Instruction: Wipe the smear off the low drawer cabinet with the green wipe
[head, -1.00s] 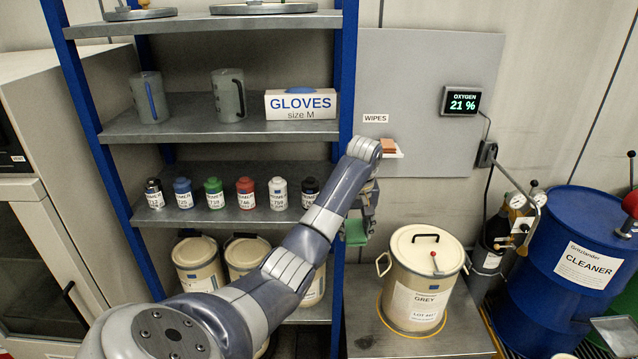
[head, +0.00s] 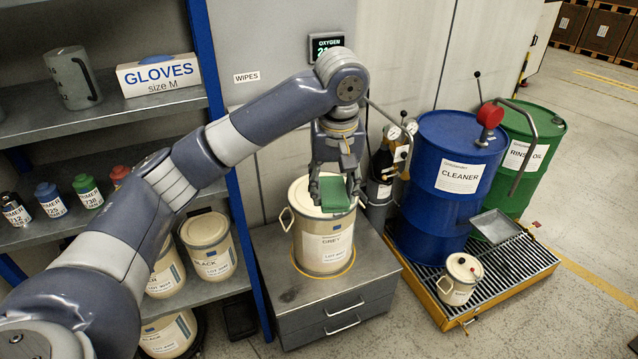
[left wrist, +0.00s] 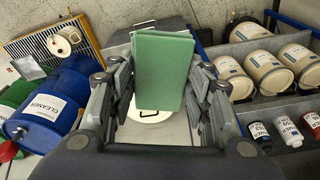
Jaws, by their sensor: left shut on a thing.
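My left gripper (head: 334,190) is shut on the green wipe (head: 335,198), in front of the upper part of the GREY pail in the head view. The wipe also shows in the left wrist view (left wrist: 162,72) as a flat folded pad between the fingers. The low drawer cabinet (head: 375,264) has a grey top and drawers with bar handles. A small dark mark, perhaps the smear (head: 288,296), shows on its top near the front left. The wipe is above the cabinet top, apart from it. My right gripper is not in view.
The cream GREY pail (head: 325,250) stands on the cabinet and takes up its back middle. A shelf rack with a blue post (head: 232,170) is at the left. The blue CLEANER drum (head: 445,185) stands on a yellow-edged grate (head: 520,265) at the right. The cabinet's front strip is clear.

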